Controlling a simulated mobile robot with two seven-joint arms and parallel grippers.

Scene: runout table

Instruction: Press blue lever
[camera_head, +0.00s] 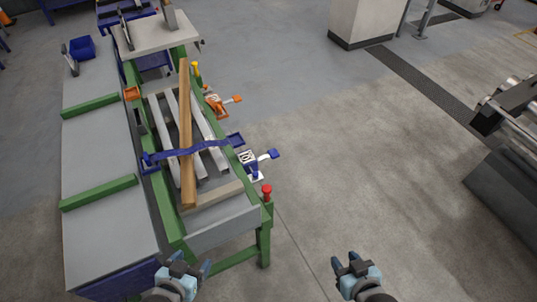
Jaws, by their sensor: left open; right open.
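The blue lever (268,155) sticks out from a white bracket on the right side of the green-framed runout table (262,238). A blue bar (210,144) crosses the table beside the lever, over a wooden beam (187,130). My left gripper (188,264) is open and empty at the bottom of the view, by the table's near end. My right gripper (350,261) is open and empty over the floor, below and to the right of the lever. Neither gripper touches the lever.
An orange lever (231,100) sits farther back on the same side. A red knob (266,190) tops the near right corner post, and a yellow one (195,68) stands farther back. Grey floor right of the table is clear; roller machinery (510,112) stands at the far right.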

